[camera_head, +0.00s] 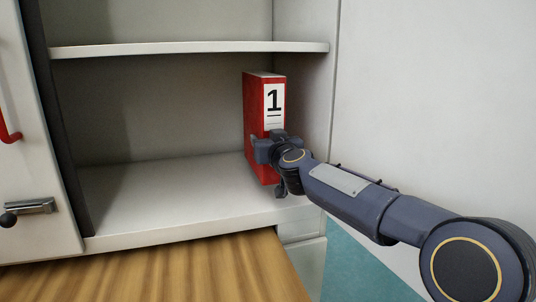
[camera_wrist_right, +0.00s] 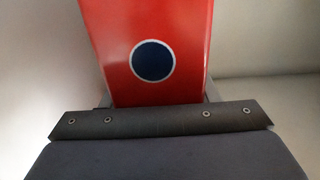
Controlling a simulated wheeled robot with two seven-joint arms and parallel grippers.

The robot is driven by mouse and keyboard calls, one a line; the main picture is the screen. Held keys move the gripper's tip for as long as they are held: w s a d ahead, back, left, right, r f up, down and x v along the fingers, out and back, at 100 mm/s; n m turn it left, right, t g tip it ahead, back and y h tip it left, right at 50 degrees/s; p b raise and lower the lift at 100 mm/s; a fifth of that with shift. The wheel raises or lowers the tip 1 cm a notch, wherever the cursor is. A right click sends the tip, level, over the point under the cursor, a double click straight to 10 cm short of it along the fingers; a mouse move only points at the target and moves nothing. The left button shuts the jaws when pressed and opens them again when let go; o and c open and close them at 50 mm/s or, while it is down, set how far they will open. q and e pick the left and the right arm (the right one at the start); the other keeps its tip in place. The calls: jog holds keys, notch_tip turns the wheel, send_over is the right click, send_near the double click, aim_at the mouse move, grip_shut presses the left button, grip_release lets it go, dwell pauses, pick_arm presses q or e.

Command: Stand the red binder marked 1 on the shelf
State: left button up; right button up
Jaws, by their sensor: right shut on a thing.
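The red binder (camera_head: 255,103) has a white label with a black 1. In the head view it is upright at the right end of the shelf (camera_head: 160,195), near the right side wall, inside the cabinet. Its base is at the shelf surface; I cannot tell if it bears its weight there. My right gripper (camera_head: 262,150) is shut on the lower part of the binder. In the right wrist view the binder (camera_wrist_right: 180,30) shows its spine with a dark blue round finger hole, in front of the gripper (camera_wrist_right: 160,105). My left gripper is not in view.
An upper shelf board (camera_head: 190,48) lies above the binder with a gap. The shelf to the left of the binder is empty. An open door with a red handle (camera_head: 8,130) and a latch (camera_head: 30,206) stands at the left. A wooden surface (camera_head: 190,270) is in front below.

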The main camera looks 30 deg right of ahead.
jog(key=shift+f+b, duration=1.8)
jog(key=o, duration=1.5)
jog(key=shift+f, duration=0.1)
jog(key=shift+r, duration=0.2)
jog(key=p+v, duration=0.1)
jog(key=v, duration=1.1)
jog(key=shift+p, duration=0.35)
jog(key=shift+f, duration=0.15)
